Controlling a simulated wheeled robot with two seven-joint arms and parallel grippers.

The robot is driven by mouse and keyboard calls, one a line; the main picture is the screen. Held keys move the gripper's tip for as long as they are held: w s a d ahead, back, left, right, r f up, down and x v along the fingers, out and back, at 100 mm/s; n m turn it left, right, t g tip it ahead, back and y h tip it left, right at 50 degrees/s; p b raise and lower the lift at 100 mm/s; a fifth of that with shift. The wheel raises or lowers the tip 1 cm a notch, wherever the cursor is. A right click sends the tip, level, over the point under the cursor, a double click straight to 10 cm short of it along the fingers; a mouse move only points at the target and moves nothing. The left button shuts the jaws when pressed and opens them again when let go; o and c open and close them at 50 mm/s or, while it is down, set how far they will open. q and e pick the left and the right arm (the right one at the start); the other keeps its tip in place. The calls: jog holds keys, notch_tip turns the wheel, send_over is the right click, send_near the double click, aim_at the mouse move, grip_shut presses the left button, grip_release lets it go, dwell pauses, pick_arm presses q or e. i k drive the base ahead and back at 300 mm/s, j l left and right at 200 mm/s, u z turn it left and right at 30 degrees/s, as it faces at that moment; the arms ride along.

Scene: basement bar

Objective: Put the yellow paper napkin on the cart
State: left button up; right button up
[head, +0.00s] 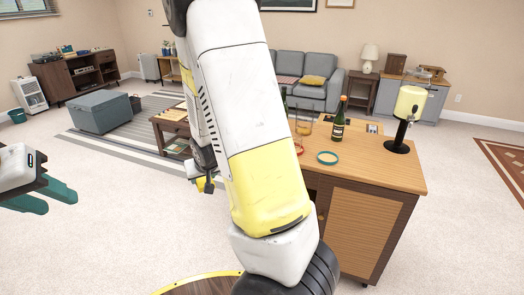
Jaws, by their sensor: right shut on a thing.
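My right arm fills the middle of the head view. My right gripper (208,184) shows only in part at the left edge of that arm, dark and pointing down. A small yellow piece (200,186) shows at its tip, seemingly the napkin; its shape is mostly hidden. My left gripper (38,198), with teal fingers, is at the left edge, apart and empty over the carpet. Which piece is the cart is not certain: a small white shelved unit (30,96) stands far left, and a low wooden shelf unit (172,72) stands at the back wall.
A wooden cabinet (365,225) at right bears bottles (338,122), a teal ring (327,158) and a yellow dispenser (409,102). A low wooden table (170,130) and grey chest (101,111) stand beyond. A round yellow-rimmed top (185,286) is below.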

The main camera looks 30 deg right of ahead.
aim_at(365, 165)
jog(key=k+l, duration=0.2)
jog(key=l, duration=0.15)
jog(key=k+l, duration=0.2)
jog(key=l, duration=0.15)
jog(key=k+l, duration=0.2)
jog(key=l, duration=0.2)
jog(key=k+l, duration=0.2)
jog(key=l, duration=0.15)
jog(key=k+l, duration=0.15)
jog(key=l, duration=0.2)
